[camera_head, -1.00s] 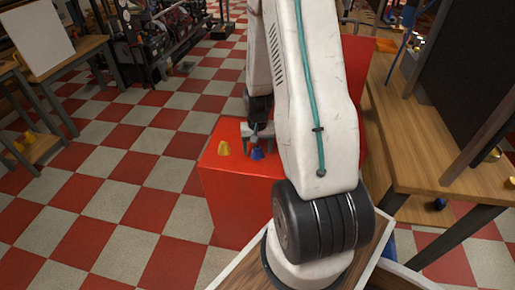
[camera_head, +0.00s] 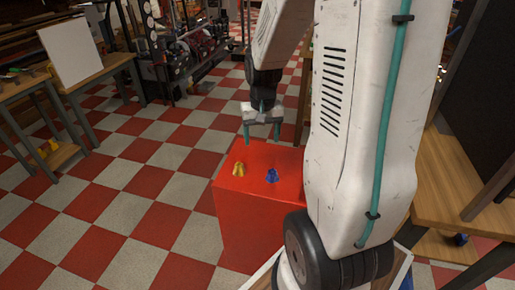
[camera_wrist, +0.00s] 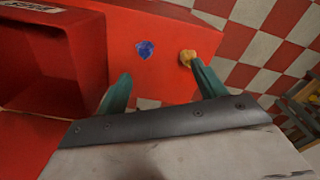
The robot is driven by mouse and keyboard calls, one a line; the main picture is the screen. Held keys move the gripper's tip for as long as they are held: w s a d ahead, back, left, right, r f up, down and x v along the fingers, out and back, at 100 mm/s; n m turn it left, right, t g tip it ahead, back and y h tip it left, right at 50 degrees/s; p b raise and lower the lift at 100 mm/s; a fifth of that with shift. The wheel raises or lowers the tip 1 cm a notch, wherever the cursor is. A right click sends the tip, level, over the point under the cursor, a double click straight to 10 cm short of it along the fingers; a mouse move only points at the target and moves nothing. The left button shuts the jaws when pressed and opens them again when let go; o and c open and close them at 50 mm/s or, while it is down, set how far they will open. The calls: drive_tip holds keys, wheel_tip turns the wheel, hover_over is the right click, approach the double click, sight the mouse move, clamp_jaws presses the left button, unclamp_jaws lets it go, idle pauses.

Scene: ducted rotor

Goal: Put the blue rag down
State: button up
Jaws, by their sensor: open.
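The blue rag (camera_head: 271,175) lies crumpled on the top of the red box (camera_head: 240,220). It also shows in the wrist view (camera_wrist: 145,49), ahead of the fingertips and apart from them. My gripper (camera_head: 262,138) is open and empty, raised above the far part of the box top. In the wrist view its two teal fingers (camera_wrist: 160,82) stand wide apart with nothing between them.
A yellow rag (camera_head: 238,169) lies on the box top left of the blue one and shows in the wrist view (camera_wrist: 187,57). A wooden table (camera_head: 450,175) stands at the right. A table with a white board (camera_head: 70,52) stands at the left. The checkered floor between is clear.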

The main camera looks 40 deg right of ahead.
drive_tip(key=s+a+r+n, duration=0.2)
drive_tip(key=s+a+r, duration=0.1)
drive_tip(key=a+r, duration=0.3)
drive_tip(key=s+a+r+n, duration=0.2)
drive_tip(key=s+a+r, duration=0.2)
drive_tip(key=a+r, duration=0.25)
drive_tip(key=s+a+r+n+t, duration=0.1)
drive_tip(key=s+a+r+n, duration=0.1)
drive_tip(key=s+a, duration=0.4)
drive_tip(key=s+r, duration=0.1)
drive_tip(key=s, duration=0.2)
drive_tip(key=shift+s+a+n, duration=0.2)
drive_tip(key=shift+a+n, duration=0.05)
drive_tip(key=shift+n, duration=0.15)
drive_tip(key=shift+o, duration=0.3)
drive_tip(key=shift+r, duration=0.1)
